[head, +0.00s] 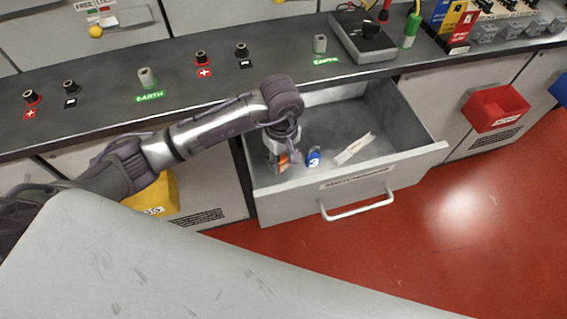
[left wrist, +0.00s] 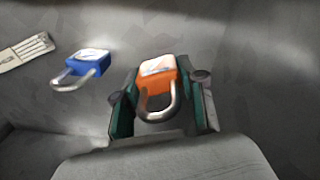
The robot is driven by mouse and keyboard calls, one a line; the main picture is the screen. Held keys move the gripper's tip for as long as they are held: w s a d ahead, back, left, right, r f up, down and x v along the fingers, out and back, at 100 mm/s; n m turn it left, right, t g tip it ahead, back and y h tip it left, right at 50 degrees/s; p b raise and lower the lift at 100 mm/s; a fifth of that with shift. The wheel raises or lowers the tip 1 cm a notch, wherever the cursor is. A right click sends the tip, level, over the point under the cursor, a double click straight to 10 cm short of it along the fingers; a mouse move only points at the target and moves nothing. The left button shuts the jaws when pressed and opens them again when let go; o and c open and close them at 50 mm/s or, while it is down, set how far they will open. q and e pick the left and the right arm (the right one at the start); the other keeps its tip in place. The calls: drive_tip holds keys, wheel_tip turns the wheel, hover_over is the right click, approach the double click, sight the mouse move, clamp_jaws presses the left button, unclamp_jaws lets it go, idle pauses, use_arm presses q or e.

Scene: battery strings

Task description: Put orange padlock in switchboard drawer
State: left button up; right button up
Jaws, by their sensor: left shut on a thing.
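My left gripper (head: 284,160) reaches down into the open switchboard drawer (head: 410,165), near its left side. It is shut on the orange padlock (left wrist: 158,72), which sits between the two fingers (left wrist: 160,98) in the left wrist view, its metal shackle toward the palm. In the head view only a small part of the orange padlock (head: 283,159) shows. Whether it touches the drawer floor I cannot tell. A blue padlock (head: 314,157) lies in the drawer just right of the gripper; it also shows in the left wrist view (left wrist: 88,66). My right gripper is not in view.
A pale flat tag or strip (head: 354,149) lies in the drawer, right of the blue padlock. The drawer's right part is bare. The countertop (head: 110,75) with several terminals runs behind. A red bin (head: 494,107) and a yellow bin (head: 155,198) hang on the cabinet fronts.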

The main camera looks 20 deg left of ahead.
sight(282, 166)
use_arm(q)
wheel_tip(282, 166, down, 3)
drive_tip(key=shift+f, duration=0.25)
drive_tip(key=o, duration=1.2)
drive_tip(key=shift+r, duration=0.1)
drive_tip(key=shift+r, duration=0.45)
wheel_tip(282, 166, up, 11)
drive_tip(key=shift+f, duration=0.2)
drive_tip(key=shift+r, duration=0.45)
